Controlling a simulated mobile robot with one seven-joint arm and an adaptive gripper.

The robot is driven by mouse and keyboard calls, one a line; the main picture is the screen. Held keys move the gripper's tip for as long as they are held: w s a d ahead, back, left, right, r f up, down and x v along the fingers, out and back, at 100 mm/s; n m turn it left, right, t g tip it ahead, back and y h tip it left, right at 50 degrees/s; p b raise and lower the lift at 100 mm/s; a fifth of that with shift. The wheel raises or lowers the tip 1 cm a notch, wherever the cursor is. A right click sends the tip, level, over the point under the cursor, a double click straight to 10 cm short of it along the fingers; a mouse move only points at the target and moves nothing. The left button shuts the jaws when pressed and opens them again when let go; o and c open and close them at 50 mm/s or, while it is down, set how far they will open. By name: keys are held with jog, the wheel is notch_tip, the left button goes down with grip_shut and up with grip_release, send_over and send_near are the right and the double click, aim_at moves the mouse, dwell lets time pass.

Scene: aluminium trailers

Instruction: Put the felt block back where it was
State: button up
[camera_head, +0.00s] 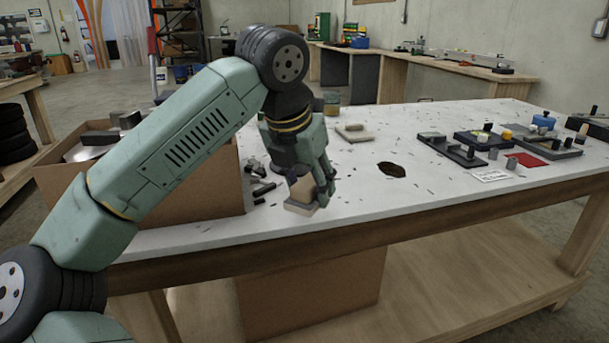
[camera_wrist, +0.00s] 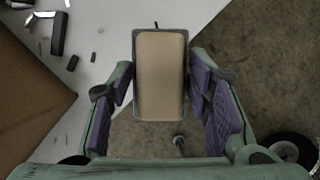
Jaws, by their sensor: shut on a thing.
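The felt block (camera_wrist: 160,76) is a tan, rounded rectangular pad with a grey rim. In the wrist view it sits between the purple finger pads of my gripper (camera_wrist: 163,95), which is shut on it. In the head view my gripper (camera_head: 313,180) points down with the block (camera_head: 301,190) low between its fingers, near the front edge of the white-topped table (camera_head: 350,212). The wrist view shows floor below part of the block, so it is held over the table's edge. A similar flat beige block (camera_head: 354,133) lies farther back on the table.
An open cardboard box (camera_head: 205,185) stands on the table to the left, with dark scraps (camera_head: 262,188) beside it. A dark hole or stain (camera_head: 392,169) lies mid-table. Fixtures, a red pad (camera_head: 527,160) and a label card (camera_head: 492,175) are at the right. The front middle is mostly clear.

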jog(key=w+p, duration=0.1)
jog(key=w, duration=0.7)
jog(key=w+d+f+p, duration=0.1)
jog(key=w, duration=0.3)
jog(key=shift+d+p, duration=0.1)
jog(key=shift+p, duration=0.25)
jog(key=shift+f, duration=1.8)
jog(key=shift+f, duration=0.2)
jog(key=o, duration=1.1)
jog(key=shift+r, duration=0.15)
